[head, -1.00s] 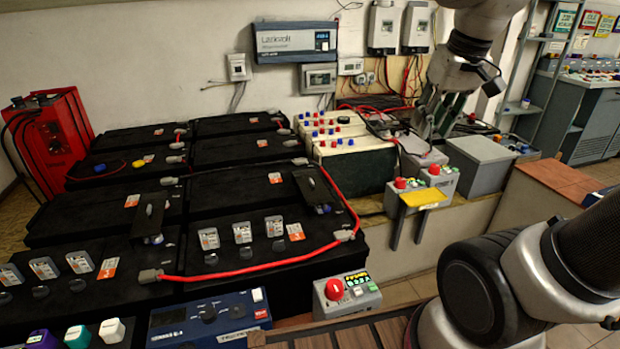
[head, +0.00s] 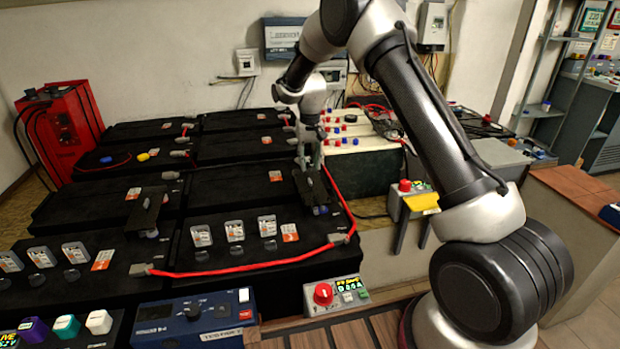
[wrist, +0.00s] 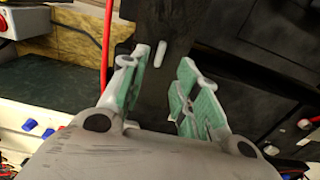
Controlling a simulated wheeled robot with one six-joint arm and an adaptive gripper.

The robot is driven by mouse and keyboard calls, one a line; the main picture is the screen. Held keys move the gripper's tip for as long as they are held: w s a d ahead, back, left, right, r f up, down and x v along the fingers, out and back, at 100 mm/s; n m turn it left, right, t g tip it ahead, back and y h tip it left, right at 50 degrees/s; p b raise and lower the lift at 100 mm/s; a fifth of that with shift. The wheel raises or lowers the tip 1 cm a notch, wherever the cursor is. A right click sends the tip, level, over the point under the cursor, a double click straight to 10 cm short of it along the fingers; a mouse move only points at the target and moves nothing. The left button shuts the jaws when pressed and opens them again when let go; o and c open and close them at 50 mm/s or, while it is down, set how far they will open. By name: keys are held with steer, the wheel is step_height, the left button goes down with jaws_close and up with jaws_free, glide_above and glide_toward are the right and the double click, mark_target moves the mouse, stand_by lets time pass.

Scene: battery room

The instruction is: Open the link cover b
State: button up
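Two dark link covers with small upright handles stand on the black battery blocks. One is the left link cover (head: 146,210); the other is the right link cover (head: 312,192). No letter is readable on either. My gripper (head: 309,164) points down at the right cover and partly hides it and its handle. In the wrist view, my gripper (wrist: 163,72) is open, with green-padded fingers apart. The pale handle (wrist: 160,54) shows between the fingertips, with the dark cover plate (wrist: 165,22) behind it. I see no clear contact with the handle.
A red cable (head: 245,268) runs along the front of the batteries and up close beside the right cover. A pale-topped battery (head: 362,165) stands to the right. A control box with a red button (head: 323,293) and a blue tester (head: 195,320) are in front.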

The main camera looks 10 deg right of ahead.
mark_target(310, 180)
step_height(310, 180, down, 7)
steer(key=shift+r, duration=0.15)
steer(key=shift+c, duration=0.3)
jaws_close()
